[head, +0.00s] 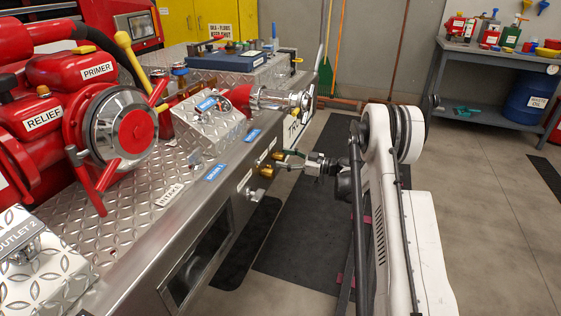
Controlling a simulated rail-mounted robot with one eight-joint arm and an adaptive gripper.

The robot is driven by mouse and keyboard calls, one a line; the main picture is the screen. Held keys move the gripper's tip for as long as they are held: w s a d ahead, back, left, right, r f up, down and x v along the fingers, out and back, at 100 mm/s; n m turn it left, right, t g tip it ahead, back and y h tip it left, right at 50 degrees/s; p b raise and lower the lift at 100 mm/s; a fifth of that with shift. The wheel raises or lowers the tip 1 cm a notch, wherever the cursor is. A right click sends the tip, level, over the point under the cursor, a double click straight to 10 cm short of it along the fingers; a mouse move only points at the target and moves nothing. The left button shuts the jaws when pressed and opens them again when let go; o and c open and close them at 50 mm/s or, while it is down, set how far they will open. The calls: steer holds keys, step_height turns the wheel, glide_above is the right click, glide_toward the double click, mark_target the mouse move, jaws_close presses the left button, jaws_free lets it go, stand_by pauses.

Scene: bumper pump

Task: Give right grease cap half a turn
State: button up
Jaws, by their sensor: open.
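Two small brass caps, which look like the grease caps, stick out from the steel front panel of the pump bumper. The right one (278,155) is slightly higher and farther along the panel than the left one (266,171). My gripper (288,160) points left at the panel, with its fingertips at or very close to the right cap. The gripper is open. I cannot tell from this view whether the fingers surround the cap or touch it.
The red pump (65,100) and a diamond-plate deck (120,205) lie left of the panel. A silver outlet fitting (275,98) sits above the caps. A grey workbench (490,75) stands at the back right. The floor on the right is mostly clear.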

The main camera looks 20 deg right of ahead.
steer(key=shift+x, duration=1)
steer(key=c, duration=1.2)
steer(key=shift+o, duration=0.2)
